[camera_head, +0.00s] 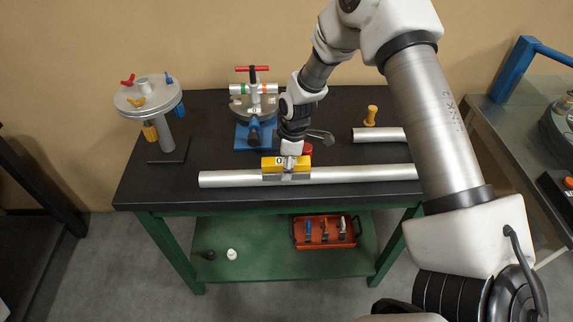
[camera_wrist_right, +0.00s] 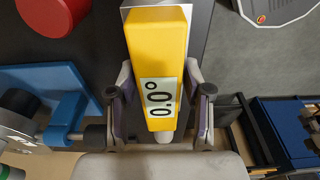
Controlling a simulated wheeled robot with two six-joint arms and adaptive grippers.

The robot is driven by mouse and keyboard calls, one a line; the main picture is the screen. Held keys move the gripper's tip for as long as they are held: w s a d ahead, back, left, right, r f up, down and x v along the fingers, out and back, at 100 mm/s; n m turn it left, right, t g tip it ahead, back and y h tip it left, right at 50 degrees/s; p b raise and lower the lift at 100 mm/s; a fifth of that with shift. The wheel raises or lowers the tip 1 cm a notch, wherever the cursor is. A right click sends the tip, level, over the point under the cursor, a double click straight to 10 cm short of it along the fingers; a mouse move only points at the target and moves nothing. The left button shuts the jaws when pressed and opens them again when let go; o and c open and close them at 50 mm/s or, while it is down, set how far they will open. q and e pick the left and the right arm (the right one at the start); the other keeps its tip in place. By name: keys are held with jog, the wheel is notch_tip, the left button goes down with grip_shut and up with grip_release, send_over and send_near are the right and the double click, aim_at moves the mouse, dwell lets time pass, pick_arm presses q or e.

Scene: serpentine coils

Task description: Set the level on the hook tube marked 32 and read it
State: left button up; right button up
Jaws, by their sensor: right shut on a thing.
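A yellow level (camera_head: 270,164) sits on, or just touches, the long silver tube (camera_head: 360,174) lying along the table's front edge. I cannot tell if it rests fully on it. In the right wrist view the level (camera_wrist_right: 157,40) shows a display that reads 0.0°. My right gripper (camera_head: 290,155) is shut on the level from above; its fingers (camera_wrist_right: 158,92) flank the yellow body on both sides. A shorter tube (camera_head: 376,135) lies behind at the right, partly behind my arm. No mark 32 is legible. My left gripper is not in view.
A bender with a blue base (camera_head: 243,134) stands behind the level. A red round part (camera_head: 307,149) lies close behind it. A red tray (camera_head: 297,240) is on the lower shelf.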

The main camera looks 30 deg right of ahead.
jog(key=o, duration=1.3)
jog(key=shift+r, duration=0.1)
jog(key=shift+o, duration=0.2)
jog(key=r, duration=0.8)
jog(key=s+d+r, duration=0.1)
jog(key=r, duration=0.3)
jog(key=shift+d, duration=0.1)
jog(key=shift+w+f, duration=0.1)
